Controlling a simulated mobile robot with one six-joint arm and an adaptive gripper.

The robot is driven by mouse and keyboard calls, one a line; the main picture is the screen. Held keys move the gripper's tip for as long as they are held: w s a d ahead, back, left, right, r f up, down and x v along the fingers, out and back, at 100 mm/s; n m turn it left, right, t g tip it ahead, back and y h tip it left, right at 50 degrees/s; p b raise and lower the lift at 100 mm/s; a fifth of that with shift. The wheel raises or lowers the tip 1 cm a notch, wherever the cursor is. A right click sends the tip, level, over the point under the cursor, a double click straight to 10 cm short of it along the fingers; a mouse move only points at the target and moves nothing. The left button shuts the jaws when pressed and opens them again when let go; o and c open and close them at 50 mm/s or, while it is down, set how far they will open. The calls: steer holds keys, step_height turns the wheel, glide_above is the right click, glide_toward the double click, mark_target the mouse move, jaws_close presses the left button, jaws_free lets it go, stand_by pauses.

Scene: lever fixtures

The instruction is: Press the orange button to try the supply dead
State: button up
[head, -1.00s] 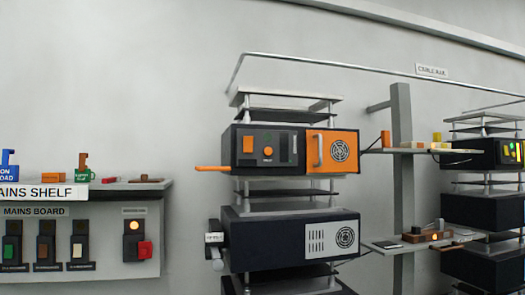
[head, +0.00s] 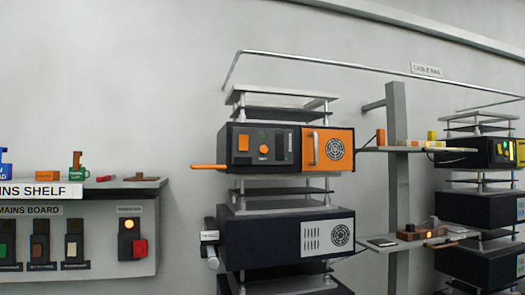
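A black unit with an orange right part (head: 338,166) stands in the middle rack. On its black front face is a round orange button (head: 263,149). A small green spot shows just above the button. The lettering below the button is too small to read. A flat orange bar (head: 209,167) sticks out from the unit's lower left. I cannot tell whether the button is pressed in. My gripper is not in view, and nothing covers the button.
Left is the mains shelf (head: 149,184) with coloured pieces on it, above the mains board's switches and a lit lamp (head: 129,224). A grey post (head: 398,175) with small side shelves stands right of the rack. Another rack stands at far right. A cable rail (head: 330,65) runs overhead.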

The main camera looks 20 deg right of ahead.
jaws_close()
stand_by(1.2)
